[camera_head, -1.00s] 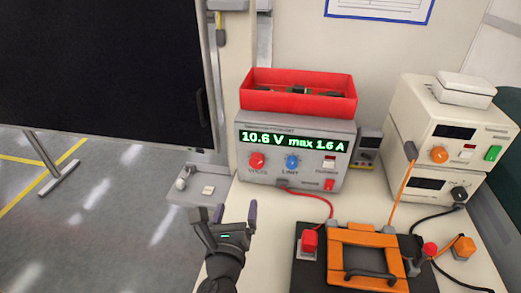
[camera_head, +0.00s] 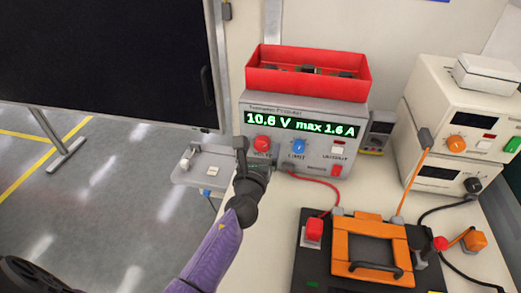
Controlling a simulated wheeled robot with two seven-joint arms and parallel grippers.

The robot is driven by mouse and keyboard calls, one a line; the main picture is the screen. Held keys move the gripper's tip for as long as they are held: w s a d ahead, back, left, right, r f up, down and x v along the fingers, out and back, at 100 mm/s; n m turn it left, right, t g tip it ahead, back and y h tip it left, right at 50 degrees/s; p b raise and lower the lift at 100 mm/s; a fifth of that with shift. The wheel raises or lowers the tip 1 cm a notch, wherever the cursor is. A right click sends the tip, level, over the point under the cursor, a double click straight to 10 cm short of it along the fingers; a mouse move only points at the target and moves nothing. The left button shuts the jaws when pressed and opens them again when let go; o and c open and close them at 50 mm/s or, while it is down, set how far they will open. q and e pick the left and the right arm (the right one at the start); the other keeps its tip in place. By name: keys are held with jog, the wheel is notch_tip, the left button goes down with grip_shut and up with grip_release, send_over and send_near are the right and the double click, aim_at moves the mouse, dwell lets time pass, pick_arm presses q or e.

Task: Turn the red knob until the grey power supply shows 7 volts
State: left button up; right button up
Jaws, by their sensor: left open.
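The grey power supply (camera_head: 309,108) stands at the back of the bench, its green display (camera_head: 301,123) reading 10.6 V and max 1.6 A. The red knob (camera_head: 262,144) is at the left of its front panel, above a label reading VOLTS. A blue knob (camera_head: 298,147) marked LIMIT sits to its right. My left gripper (camera_head: 243,152) is open, just left of and below the red knob, with one finger raised close beside it. I cannot tell whether it touches the knob. The other finger is largely hidden. My right gripper is not in view.
A red bin (camera_head: 307,86) with small parts rests on the power supply. Cream instruments (camera_head: 455,118) stand at the right. A black case with an orange frame (camera_head: 371,247) and a red button (camera_head: 314,229) lies in front. A red cable (camera_head: 318,181) crosses the bench.

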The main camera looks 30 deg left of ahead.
pick_arm(q)
grip_shut()
jog(key=shift+n, duration=0.3)
jog(key=n+b, duration=0.1)
jog(key=n, duration=0.4)
jog(key=shift+n, duration=0.4)
jog(key=n, duration=0.6)
jog(key=shift+b, duration=0.35)
jog(key=shift+n, duration=0.3)
grip_release()
